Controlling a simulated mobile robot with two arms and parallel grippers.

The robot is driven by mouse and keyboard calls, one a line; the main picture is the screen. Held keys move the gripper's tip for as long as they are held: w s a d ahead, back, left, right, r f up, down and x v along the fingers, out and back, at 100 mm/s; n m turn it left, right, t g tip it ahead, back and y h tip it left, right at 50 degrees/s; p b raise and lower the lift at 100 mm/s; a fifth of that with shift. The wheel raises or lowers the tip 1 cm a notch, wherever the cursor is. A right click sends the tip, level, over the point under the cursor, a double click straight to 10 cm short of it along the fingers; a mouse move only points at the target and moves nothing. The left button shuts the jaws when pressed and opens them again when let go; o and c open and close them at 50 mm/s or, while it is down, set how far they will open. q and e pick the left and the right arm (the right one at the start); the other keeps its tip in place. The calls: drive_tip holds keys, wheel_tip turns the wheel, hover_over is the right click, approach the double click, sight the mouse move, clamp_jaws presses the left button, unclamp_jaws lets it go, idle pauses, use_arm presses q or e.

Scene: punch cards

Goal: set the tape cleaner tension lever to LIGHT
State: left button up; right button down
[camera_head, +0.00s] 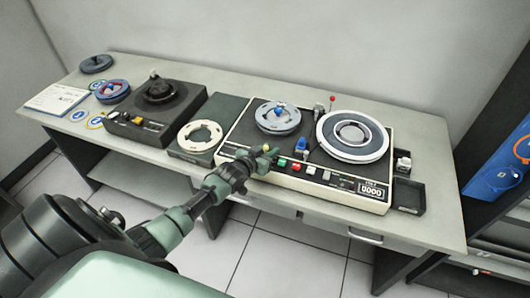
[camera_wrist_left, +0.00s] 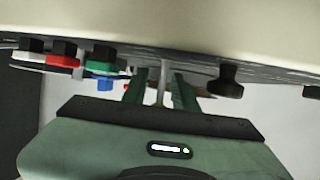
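The tape cleaner (camera_head: 235,152) is the cream-edged machine with a dark top and two reels, on the right half of the table. My left gripper (camera_head: 268,150) reaches its front left part, beside the coloured buttons. In the left wrist view, the two green fingers (camera_wrist_left: 160,90) stand apart with a thin grey post (camera_wrist_left: 161,84) between them. Gaps show on both sides of the post, so the gripper is open around it. The post may be the tension lever, but its top is hidden. I cannot read a LIGHT mark or tell the lever's setting. My right gripper is not in view.
Green (camera_head: 282,162), red and white buttons lie just right of the gripper. A black device (camera_head: 157,108) and a dark panel with a white ring (camera_head: 200,135) stand to the left. The table's front edge is close below.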

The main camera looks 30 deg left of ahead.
use_arm(q)
drive_tip(key=v, duration=0.7)
drive_tip(key=shift+o, duration=0.3)
drive_tip(key=shift+r, duration=0.15)
